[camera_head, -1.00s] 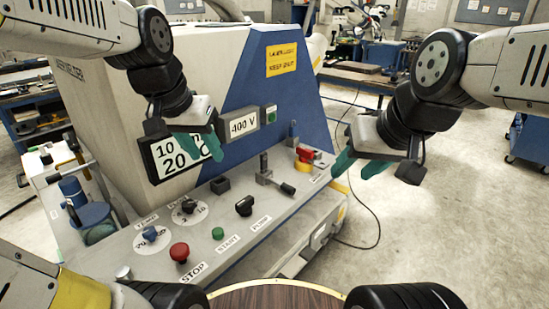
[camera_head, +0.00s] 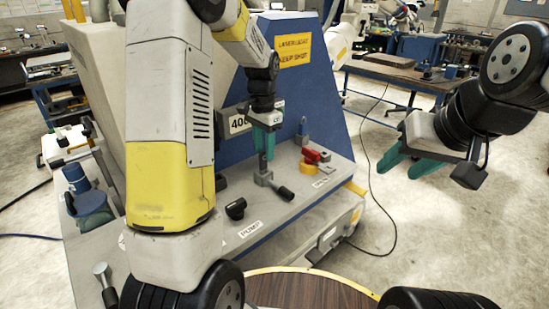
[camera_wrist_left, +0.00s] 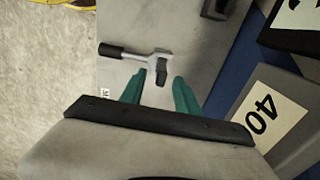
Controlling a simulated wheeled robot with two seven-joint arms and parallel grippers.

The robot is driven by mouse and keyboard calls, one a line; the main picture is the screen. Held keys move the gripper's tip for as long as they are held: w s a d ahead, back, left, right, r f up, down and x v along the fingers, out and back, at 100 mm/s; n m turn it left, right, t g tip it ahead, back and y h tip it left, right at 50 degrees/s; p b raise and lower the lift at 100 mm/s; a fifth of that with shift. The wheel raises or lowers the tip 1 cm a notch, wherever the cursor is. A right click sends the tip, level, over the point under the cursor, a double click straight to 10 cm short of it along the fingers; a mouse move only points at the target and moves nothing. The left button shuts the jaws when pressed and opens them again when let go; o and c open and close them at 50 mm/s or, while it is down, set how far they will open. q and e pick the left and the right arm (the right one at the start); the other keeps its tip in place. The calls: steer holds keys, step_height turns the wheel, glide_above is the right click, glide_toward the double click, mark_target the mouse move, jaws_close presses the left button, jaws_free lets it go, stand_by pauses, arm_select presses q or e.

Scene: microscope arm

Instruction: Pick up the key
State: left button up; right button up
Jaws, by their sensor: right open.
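My left gripper (camera_head: 265,148) points down over the sloping control panel (camera_head: 205,235). In the left wrist view its two green fingers (camera_wrist_left: 159,76) are apart, around the line of a grey fitting (camera_wrist_left: 162,66) with a black-tipped side handle (camera_wrist_left: 110,51). The fitting also shows in the head view (camera_head: 264,177), just below the fingers; I cannot tell whether they touch it. No piece is plainly recognisable as the key. A red piece (camera_head: 311,155) sits on a yellow base right of the fitting. My right gripper (camera_head: 398,166) is open and empty, right of the panel.
The blue cabinet wall (camera_head: 318,85) rises behind. A round wooden tabletop (camera_head: 310,289) is in front. Floor at right is open, with a cable.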

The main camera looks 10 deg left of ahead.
mark_target(263, 169)
arm_select(q)
step_height(263, 169, down, 5)
steer(key=shift+a+f, duration=0.1)
steer(key=shift+a, duration=0.05)
jaws_close()
